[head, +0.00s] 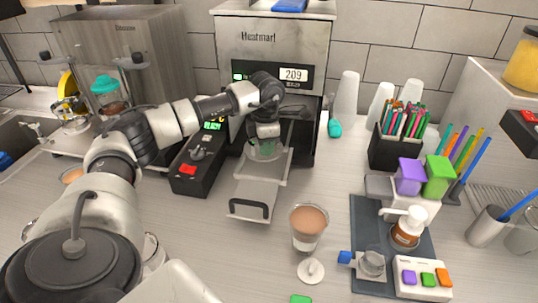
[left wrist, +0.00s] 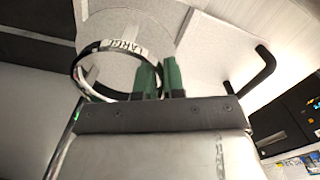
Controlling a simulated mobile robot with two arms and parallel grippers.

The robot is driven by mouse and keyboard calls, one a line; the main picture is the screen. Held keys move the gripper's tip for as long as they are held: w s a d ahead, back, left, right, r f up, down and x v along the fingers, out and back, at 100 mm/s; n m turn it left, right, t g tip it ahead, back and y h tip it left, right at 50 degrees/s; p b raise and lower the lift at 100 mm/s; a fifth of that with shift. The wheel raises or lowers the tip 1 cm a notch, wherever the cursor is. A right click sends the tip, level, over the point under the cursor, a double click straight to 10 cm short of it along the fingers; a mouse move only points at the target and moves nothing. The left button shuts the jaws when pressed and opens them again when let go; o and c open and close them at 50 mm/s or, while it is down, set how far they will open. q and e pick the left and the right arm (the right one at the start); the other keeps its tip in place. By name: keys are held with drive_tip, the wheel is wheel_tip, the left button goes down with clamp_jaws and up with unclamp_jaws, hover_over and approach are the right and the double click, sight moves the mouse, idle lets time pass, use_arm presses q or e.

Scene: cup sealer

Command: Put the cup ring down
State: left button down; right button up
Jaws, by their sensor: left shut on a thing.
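My left gripper (head: 265,147) reaches over the drawer tray (head: 262,190) of the cup sealer (head: 272,50). In the head view the gripper hides most of the ring. The tray is pulled out, with a black handle at its front. My right gripper is not in view.
A cup of brown drink (head: 307,228) stands right of the tray handle. A black control box (head: 198,165) stands left of the tray. White cup stacks (head: 346,95) and a straw holder (head: 393,150) stand at the back right. A dark mat (head: 370,215) with dispensers lies right.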

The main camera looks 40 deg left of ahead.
sight(268, 157)
use_arm(q)
drive_tip(key=shift+f, duration=0.35)
drive_tip(key=f, duration=0.1)
drive_tip(key=f+p, duration=0.1)
drive_tip(key=f, duration=0.1)
drive_tip(key=shift+w+d+f, duration=0.15)
drive_tip(key=shift+w+d, duration=0.05)
drive_tip(key=shift+f, duration=0.25)
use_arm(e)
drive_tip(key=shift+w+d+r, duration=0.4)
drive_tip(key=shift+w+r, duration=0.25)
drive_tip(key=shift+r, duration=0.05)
use_arm(q)
drive_tip(key=shift+f, duration=0.3)
drive_tip(key=c, duration=1.2)
unclamp_jaws()
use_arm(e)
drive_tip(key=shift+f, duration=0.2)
use_arm(q)
drive_tip(key=shift+r, duration=0.15)
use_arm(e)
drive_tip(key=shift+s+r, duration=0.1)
